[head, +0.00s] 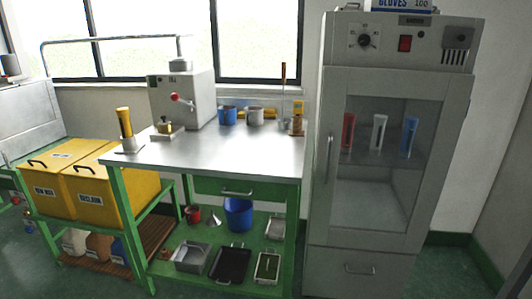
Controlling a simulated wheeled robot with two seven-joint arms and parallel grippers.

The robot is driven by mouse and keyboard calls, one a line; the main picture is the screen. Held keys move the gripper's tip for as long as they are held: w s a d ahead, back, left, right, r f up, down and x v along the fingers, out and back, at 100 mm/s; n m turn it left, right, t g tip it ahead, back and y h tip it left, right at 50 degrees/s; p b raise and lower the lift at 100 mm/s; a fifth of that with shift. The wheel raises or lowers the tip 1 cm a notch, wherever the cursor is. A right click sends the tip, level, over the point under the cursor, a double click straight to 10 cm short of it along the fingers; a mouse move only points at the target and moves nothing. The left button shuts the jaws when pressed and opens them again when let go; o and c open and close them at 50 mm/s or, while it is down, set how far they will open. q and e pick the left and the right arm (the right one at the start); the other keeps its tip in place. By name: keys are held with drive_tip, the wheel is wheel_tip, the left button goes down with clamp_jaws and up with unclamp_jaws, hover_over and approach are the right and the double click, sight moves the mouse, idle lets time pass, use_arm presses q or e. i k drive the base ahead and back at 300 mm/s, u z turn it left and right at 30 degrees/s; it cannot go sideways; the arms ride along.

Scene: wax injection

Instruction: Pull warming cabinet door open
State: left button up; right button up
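The grey warming cabinet (312,250) stands tall at the right of the head view. Its glazed door (428,165) appears shut, with a vertical bar handle (329,158) along the door's left edge. Through the glass I see a red tube (348,131), a white tube (379,132) and a blue tube (409,135) upright on a shelf. The space below that shelf looks empty. Neither of my grippers shows in the head view, so nothing of mine is seen at the handle.
A green-framed metal worktable (215,152) stands left of the cabinet, carrying a grey machine (183,98) and several small items. Yellow bins (107,190) stand farther left. A drawer (360,268) is below the cabinet door. Green floor shows in front at the right.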

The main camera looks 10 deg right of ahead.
sight(454, 91)
drive_tip(key=u, duration=0.2)
drive_tip(key=i, duration=1.25)
drive_tip(key=z, duration=0.45)
